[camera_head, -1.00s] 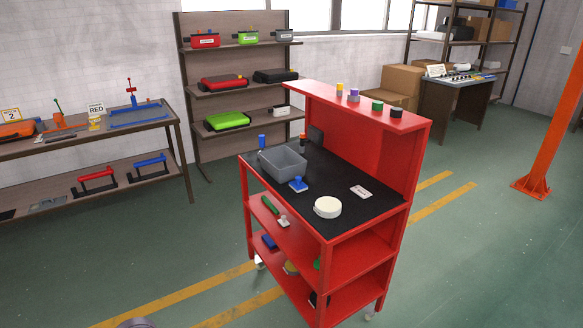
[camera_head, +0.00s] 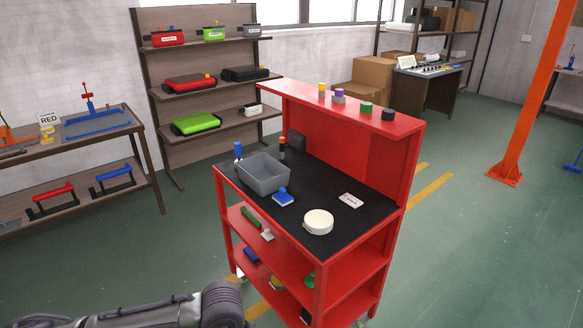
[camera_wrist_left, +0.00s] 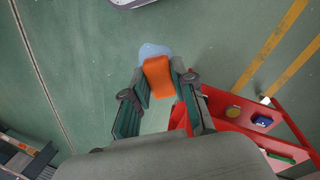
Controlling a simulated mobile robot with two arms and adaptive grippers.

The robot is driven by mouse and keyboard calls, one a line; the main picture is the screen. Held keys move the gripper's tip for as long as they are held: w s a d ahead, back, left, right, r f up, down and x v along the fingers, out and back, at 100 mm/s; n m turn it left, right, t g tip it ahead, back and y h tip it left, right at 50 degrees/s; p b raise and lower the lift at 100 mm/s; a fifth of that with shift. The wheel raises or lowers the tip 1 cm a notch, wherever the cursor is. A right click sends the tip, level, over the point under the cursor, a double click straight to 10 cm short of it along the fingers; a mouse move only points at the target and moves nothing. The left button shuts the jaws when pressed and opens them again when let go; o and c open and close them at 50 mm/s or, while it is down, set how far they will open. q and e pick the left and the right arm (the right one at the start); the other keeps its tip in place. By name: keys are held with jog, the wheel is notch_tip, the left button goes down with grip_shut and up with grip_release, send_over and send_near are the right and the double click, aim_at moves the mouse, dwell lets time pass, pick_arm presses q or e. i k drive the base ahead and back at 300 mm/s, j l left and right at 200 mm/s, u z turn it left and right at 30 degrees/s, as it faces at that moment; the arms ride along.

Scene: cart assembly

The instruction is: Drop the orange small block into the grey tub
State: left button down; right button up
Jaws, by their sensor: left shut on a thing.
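The orange small block (camera_wrist_left: 158,77) is between the fingers of my left gripper (camera_wrist_left: 159,92) in the left wrist view. The gripper is shut on it, above the green floor, with the red cart at the right of that view. A pale blue patch shows just past the block; I cannot tell what it is. In the head view the grey tub (camera_head: 268,186) stands on the black top of the red cart, at its left end. My left arm shows at the bottom of the head view; its gripper is out of that picture. My right gripper is not in view.
On the cart top (camera_head: 312,190) are a blue-topped piece (camera_head: 283,197), a white round container (camera_head: 318,222), a label card (camera_head: 351,200) and upright pieces behind the tub. The raised red ledge (camera_head: 345,105) holds several small cylinders. Lower shelves hold small parts.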

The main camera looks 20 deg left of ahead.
aim_at(261, 181)
jog(key=i+j, duration=0.15)
jog(key=j, duration=0.2)
jog(key=i+j+z, duration=0.1)
jog(key=j, duration=0.3)
jog(key=i+j+z, duration=0.1)
jog(key=i+j, duration=0.15)
jog(key=j, duration=0.15)
jog(key=i+j, duration=0.15)
jog(key=j, duration=0.25)
jog(key=i+j+z, duration=0.1)
jog(key=j, duration=0.3)
jog(key=i+j, duration=0.15)
jog(key=j, duration=0.25)
jog(key=i+z, duration=0.05)
